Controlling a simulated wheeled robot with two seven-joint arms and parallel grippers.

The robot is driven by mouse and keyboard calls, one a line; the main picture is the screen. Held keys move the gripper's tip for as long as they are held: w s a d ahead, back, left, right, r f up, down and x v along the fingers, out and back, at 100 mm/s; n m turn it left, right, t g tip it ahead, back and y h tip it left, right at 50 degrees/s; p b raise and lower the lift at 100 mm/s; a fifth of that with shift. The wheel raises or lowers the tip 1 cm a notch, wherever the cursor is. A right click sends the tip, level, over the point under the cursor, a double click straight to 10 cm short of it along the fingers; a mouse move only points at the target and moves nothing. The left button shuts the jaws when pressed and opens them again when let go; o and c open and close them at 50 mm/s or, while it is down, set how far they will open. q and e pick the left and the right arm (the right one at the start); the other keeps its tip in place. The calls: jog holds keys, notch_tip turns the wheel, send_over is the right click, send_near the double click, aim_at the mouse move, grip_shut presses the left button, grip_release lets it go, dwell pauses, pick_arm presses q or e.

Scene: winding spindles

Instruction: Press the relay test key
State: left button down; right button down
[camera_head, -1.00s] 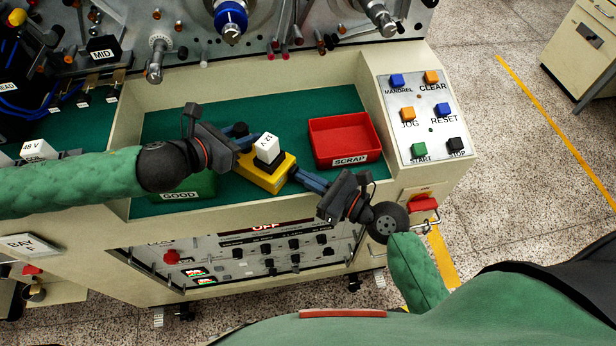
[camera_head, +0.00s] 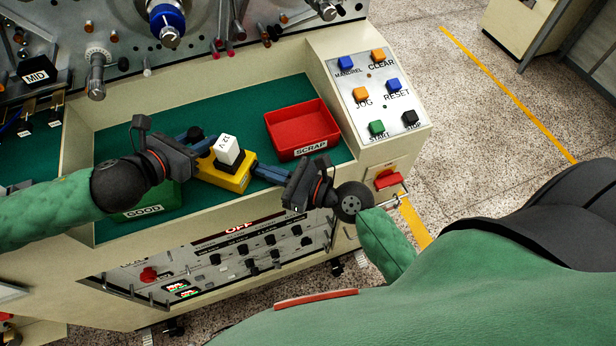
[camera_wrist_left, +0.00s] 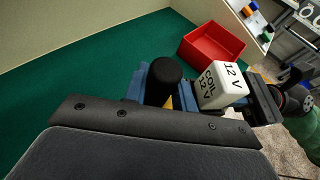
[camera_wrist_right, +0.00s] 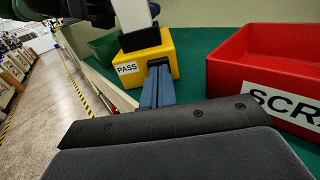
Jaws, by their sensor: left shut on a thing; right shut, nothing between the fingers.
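The yellow relay tester (camera_head: 236,184) stands in the green tray with a white relay cube (camera_head: 228,150) marked 12 V on top. The left wrist view shows the cube's COIL 12 V label (camera_wrist_left: 208,82) and a black round knob (camera_wrist_left: 163,80) beside it, which may be the test key. My left gripper (camera_head: 196,137) is shut at the tester's left end, its blue fingers by the knob; the exact grip is partly hidden. My right gripper (camera_head: 258,170) is shut and empty. Its fingertips (camera_wrist_right: 158,68) are at the tester's side, beside the PASS label (camera_wrist_right: 128,68); contact is unclear.
A red SCRAP bin (camera_head: 303,129) stands right of the tester. A green GOOD bin (camera_head: 150,203) is partly hidden under my left arm. A button panel (camera_head: 378,92) is at the right, with a red switch (camera_head: 388,179) below it. Bare green tray floor (camera_head: 240,104) lies behind.

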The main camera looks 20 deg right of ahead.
jog(key=v, duration=1.3)
jog(key=shift+s, duration=0.35)
jog(key=shift+d, duration=0.2)
dwell(1.0)
pick_arm(q)
jog(key=c, duration=1.1)
grip_release()
jog(key=shift+o, duration=0.2)
jog(key=shift+r, duration=0.15)
notch_tip(320, 180, up, 10)
jog(key=shift+f, duration=0.1)
pick_arm(e)
jog(key=shift+f, duration=0.1)
pick_arm(q)
jog(key=shift+f, duration=0.1)
